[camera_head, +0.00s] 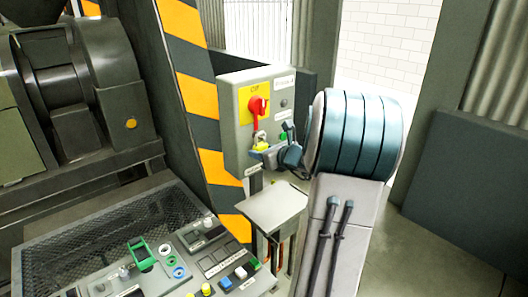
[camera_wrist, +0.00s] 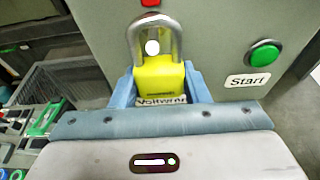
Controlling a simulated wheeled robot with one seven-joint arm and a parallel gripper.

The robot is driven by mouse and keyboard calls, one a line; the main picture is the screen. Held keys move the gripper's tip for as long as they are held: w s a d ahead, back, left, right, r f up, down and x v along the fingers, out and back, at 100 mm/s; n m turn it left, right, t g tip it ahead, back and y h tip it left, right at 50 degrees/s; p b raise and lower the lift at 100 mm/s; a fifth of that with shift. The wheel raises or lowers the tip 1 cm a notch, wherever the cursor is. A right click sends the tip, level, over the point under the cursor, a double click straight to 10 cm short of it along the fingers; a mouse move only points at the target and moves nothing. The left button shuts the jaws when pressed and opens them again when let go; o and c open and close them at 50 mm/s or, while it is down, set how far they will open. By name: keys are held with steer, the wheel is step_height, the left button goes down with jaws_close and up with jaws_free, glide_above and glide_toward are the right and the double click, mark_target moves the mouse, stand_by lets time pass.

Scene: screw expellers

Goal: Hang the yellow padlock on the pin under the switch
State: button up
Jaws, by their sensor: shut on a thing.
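The yellow padlock (camera_wrist: 160,80) is upright with its grey shackle on top and a label on its lower body. My gripper (camera_wrist: 162,88) is shut on its body, with a blue finger on each side. In the head view my gripper (camera_head: 264,152) holds the padlock (camera_head: 262,145) at the face of the grey switch box (camera_head: 237,125). The red switch (camera_head: 258,106) sits on a yellow plate above it; its lower tip (camera_wrist: 151,3) shows at the wrist view's top edge. A white round pin end (camera_wrist: 152,47) shows inside the shackle loop; I cannot tell how deep it passes through.
A green start button (camera_wrist: 264,54) is right of the padlock on the box. A small grey shelf (camera_head: 275,205) stands below the box. A control desk (camera_head: 190,262) with buttons and loose coloured parts is at lower left. A striped orange post (camera_head: 188,62) stands left of the box.

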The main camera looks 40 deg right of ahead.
steer(key=shift+w+a+f, duration=0.15)
steer(key=shift+a+f, duration=0.05)
steer(key=shift+a, duration=0.05)
steer(key=o, duration=1)
steer(key=shift+d+f, duration=0.15)
steer(key=shift+y, duration=0.3)
steer(key=shift+a, duration=0.2)
steer(key=shift+o, duration=0.2)
